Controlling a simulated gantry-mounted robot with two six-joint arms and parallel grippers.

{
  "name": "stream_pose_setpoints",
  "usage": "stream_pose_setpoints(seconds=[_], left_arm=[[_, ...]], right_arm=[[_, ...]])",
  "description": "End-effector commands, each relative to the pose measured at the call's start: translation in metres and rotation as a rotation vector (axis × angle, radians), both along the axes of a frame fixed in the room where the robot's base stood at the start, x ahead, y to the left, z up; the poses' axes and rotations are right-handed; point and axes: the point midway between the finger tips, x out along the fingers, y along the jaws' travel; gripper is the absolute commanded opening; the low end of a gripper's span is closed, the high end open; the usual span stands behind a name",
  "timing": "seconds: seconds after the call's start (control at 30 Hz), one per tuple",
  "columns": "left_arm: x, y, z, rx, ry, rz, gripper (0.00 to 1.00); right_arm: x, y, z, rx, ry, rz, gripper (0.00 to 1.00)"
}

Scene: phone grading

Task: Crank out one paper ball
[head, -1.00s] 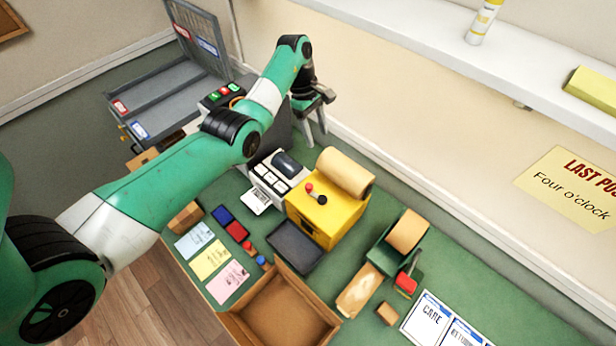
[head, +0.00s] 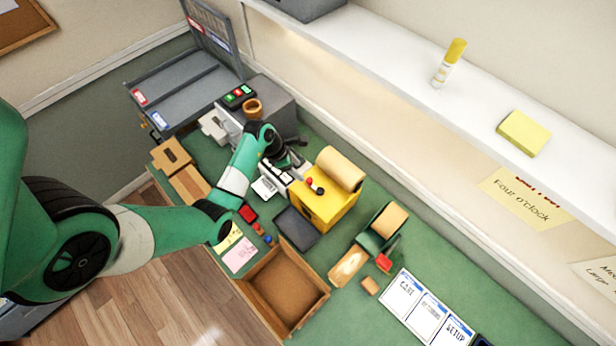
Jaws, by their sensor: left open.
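The yellow machine (head: 326,210) stands on the green table with a tan paper roll (head: 341,168) on top. A small crank with red and dark knobs (head: 315,186) sits on its upper left part. A dark, shallow tray (head: 297,228) lies in front of the machine, and no paper ball shows in it. My left gripper (head: 296,158) is open, just left of and behind the machine, apart from the crank. Its fingers are small and partly hidden by the wrist. My right gripper is out of view.
An open cardboard box (head: 283,286) stands at the front edge. A green tape dispenser (head: 380,230) and printed cards (head: 430,312) are to the right. A grey rack (head: 185,90) is at back left. A white shelf (head: 390,70) runs along the wall.

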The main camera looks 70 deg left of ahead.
Motion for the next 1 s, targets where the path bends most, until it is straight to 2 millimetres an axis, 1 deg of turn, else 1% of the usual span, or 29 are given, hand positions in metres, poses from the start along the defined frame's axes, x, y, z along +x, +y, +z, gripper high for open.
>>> stream_pose_setpoints(seconds=[0.03, 0.2, 0.3, 0.43, 0.6, 0.87, 0.9, 0.97, 1.0], left_arm=[[0.003, -0.002, -0.010, -0.003, 0.003, -0.002, 0.61], [0.018, -0.004, -0.044, -0.002, 0.003, -0.003, 0.61], [0.025, -0.005, -0.061, -0.002, 0.003, -0.002, 0.61], [0.032, -0.005, -0.076, -0.001, 0.002, -0.004, 0.61], [0.035, -0.006, -0.086, 0.000, 0.001, -0.003, 0.61], [0.036, -0.006, -0.087, 0.001, 0.000, -0.002, 0.61], [0.036, -0.006, -0.087, 0.001, 0.000, -0.002, 0.58], [0.036, -0.006, -0.087, 0.001, 0.000, -0.002, 0.47], [0.036, -0.006, -0.087, 0.001, 0.000, -0.002, 0.40]], right_arm=[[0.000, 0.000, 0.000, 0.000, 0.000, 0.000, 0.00], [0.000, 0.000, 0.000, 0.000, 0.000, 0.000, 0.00], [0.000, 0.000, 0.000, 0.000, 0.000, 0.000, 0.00], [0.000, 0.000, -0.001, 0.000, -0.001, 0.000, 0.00], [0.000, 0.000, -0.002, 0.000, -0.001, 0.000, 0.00], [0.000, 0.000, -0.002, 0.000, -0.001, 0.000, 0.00], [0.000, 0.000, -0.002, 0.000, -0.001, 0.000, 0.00], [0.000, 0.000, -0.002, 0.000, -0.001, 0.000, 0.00], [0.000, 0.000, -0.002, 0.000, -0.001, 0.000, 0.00]])
